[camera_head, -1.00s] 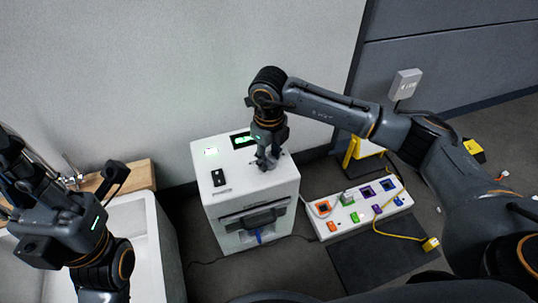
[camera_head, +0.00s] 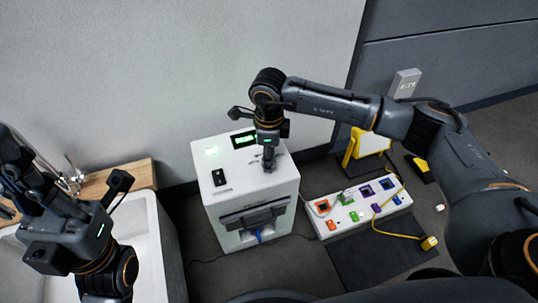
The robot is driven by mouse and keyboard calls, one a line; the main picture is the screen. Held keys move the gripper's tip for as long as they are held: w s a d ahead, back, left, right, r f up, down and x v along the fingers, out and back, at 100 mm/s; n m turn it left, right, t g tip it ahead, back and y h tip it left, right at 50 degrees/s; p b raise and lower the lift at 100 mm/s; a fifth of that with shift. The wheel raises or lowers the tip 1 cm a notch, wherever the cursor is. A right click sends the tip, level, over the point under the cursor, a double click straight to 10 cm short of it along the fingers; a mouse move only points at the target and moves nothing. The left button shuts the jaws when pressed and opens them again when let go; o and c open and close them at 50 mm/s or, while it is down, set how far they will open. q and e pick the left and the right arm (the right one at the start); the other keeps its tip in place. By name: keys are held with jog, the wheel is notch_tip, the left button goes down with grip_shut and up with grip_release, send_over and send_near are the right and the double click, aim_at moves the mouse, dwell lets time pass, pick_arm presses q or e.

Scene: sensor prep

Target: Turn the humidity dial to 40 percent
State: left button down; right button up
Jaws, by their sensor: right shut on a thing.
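My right gripper (camera_head: 268,165) points down onto the right part of that top. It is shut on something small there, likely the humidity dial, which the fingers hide. The display's reading is too small to make out. My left gripper (camera_head: 22,165) is at the far left, over the white basin, away from the device; its finger opening is not clear.
A black switch-like part (camera_head: 219,178) sits on the device's top, left of my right gripper. A white panel (camera_head: 350,222) with coloured sockets and a yellow cable lies to the right. A white basin (camera_head: 155,235) with a wooden ledge (camera_head: 130,173) is at left.

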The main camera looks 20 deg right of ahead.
dwell(0.3)
jog(key=o, duration=1.2)
notch_tip(320, 180, up, 12)
